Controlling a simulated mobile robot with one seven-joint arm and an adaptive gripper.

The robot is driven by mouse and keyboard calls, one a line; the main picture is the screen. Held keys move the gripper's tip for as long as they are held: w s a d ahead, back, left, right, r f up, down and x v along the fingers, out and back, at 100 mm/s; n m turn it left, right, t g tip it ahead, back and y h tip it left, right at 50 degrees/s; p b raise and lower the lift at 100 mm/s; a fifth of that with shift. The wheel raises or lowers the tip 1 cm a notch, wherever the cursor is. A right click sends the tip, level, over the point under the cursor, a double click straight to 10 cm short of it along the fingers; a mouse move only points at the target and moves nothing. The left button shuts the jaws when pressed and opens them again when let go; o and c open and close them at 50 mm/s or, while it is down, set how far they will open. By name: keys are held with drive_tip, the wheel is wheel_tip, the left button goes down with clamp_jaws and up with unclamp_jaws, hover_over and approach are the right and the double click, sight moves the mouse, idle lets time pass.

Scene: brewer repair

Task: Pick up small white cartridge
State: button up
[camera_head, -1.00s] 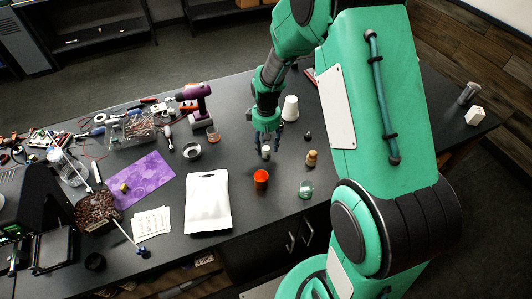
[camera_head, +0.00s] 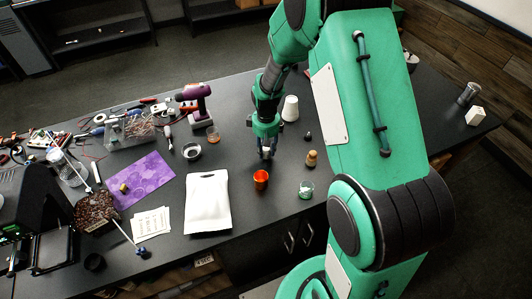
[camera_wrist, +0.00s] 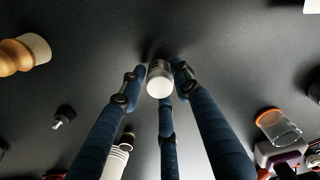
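The small white cartridge (camera_wrist: 159,80) shows in the wrist view as a short cylinder with a pale end and a greyer body. My gripper (camera_wrist: 159,72) has three dark blue fingers closed in around it, with the side fingertips against its sides. In the head view my gripper (camera_head: 266,150) points down over the dark table, left of the arm's large green link. The cartridge is mostly hidden by the fingers there. I cannot tell whether it still touches the table.
An orange cup (camera_head: 261,180) stands just in front of my gripper. A corked bottle (camera_head: 311,158), a glass with green contents (camera_head: 306,189) and a white cup (camera_head: 290,108) stand to the right. A white pouch (camera_head: 208,203) and a purple mat (camera_head: 144,180) lie to the left.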

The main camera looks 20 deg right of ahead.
clamp_jaws()
drive_tip(key=shift+r, duration=0.15)
drive_tip(key=shift+r, duration=0.55)
wheel_tip(320, 180, up, 2)
drive_tip(key=shift+r, duration=0.1)
drive_tip(key=s, duration=0.5)
drive_tip(key=s+a+r, duration=0.1)
drive_tip(key=s, duration=1)
drive_tip(key=shift+a+r+p, duration=0.2)
drive_tip(key=shift+a+p, duration=0.15)
